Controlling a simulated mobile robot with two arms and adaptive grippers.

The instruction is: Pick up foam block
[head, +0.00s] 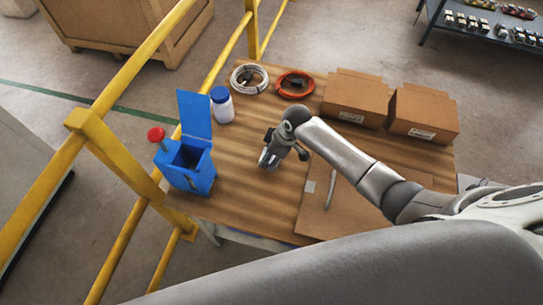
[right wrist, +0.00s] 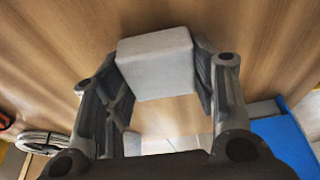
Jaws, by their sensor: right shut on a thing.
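The foam block (right wrist: 155,62) is a pale grey-white block in the right wrist view. It sits between the two fingers of my right gripper (right wrist: 163,80), which is shut on it. Wood tabletop shows behind the block; I cannot tell whether the block touches it. In the head view my right gripper (head: 269,160) points down over the middle of the wooden table (head: 240,190), right of the blue box. There the block is hidden or too small to tell from the fingers. My left gripper is not in view.
An open blue box (head: 190,172) with a red knob and a white bottle (head: 223,108) stand left. A white coil (head: 249,78), a red coil (head: 295,84) and cardboard boxes (head: 356,98) line the back. Flat cardboard (head: 350,215) lies right. A yellow railing (head: 120,150) runs along the left.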

